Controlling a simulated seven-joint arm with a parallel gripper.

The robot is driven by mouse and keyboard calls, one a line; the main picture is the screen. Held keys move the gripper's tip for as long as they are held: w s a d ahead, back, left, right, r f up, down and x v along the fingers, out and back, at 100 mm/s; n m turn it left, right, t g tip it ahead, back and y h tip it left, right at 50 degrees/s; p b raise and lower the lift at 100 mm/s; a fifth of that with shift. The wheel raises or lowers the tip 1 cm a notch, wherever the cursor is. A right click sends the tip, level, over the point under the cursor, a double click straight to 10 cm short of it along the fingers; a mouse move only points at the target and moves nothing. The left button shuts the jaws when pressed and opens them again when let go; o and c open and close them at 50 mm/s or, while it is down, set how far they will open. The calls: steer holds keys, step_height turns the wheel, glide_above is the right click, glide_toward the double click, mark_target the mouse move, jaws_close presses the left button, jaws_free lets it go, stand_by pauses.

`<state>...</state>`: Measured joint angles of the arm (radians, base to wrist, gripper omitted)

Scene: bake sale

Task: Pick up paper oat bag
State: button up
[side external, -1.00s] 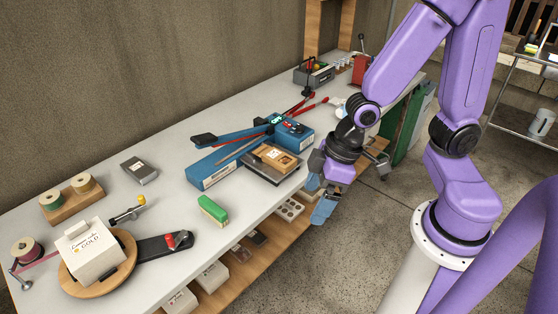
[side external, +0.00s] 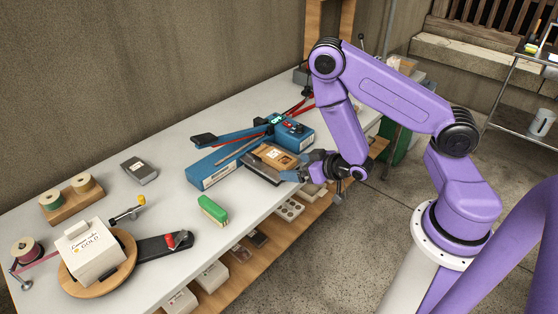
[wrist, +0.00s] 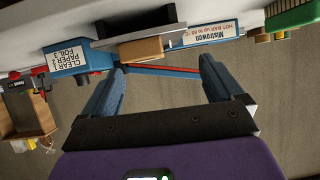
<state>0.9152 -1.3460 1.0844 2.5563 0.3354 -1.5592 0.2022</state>
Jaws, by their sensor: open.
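I cannot clearly make out a paper oat bag. A tan, paper-like shape (side external: 403,65) shows at the far end of the bench, partly hidden behind my arm; I cannot tell what it is. A white packet (side external: 96,256) marked GOLD stands on a round wooden board at the near left. My gripper (side external: 299,166) is open and empty at the bench's front edge, beside a wooden block (side external: 272,155) on a dark grey base. In the wrist view my two blue fingers (wrist: 163,66) are spread wide, with the wooden block (wrist: 133,48) beyond them.
A blue bag sealer (side external: 217,167) with a long lever lies behind the block; its label (wrist: 207,38) warns of a hot bar. A green brush-like block (side external: 213,209), a grey device (side external: 139,170) and ribbon spools (side external: 65,198) are on the bench. A shelf with boxes lies below.

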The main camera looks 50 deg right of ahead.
mark_target(285, 160)
steer(key=shift+t+h, duration=0.3)
steer(key=shift+t, duration=0.3)
steer(key=shift+w+d+f, duration=0.35)
steer(key=shift+w+f, duration=0.1)
steer(key=shift+w, duration=0.65)
steer(key=shift+w+d+f, duration=0.35)
steer(key=shift+w+f, duration=0.15)
steer(key=shift+w, duration=0.65)
steer(key=shift+w+d+f, duration=0.35)
steer(key=shift+w+f, duration=0.1)
steer(key=shift+w, duration=0.65)
steer(key=c, duration=0.8)
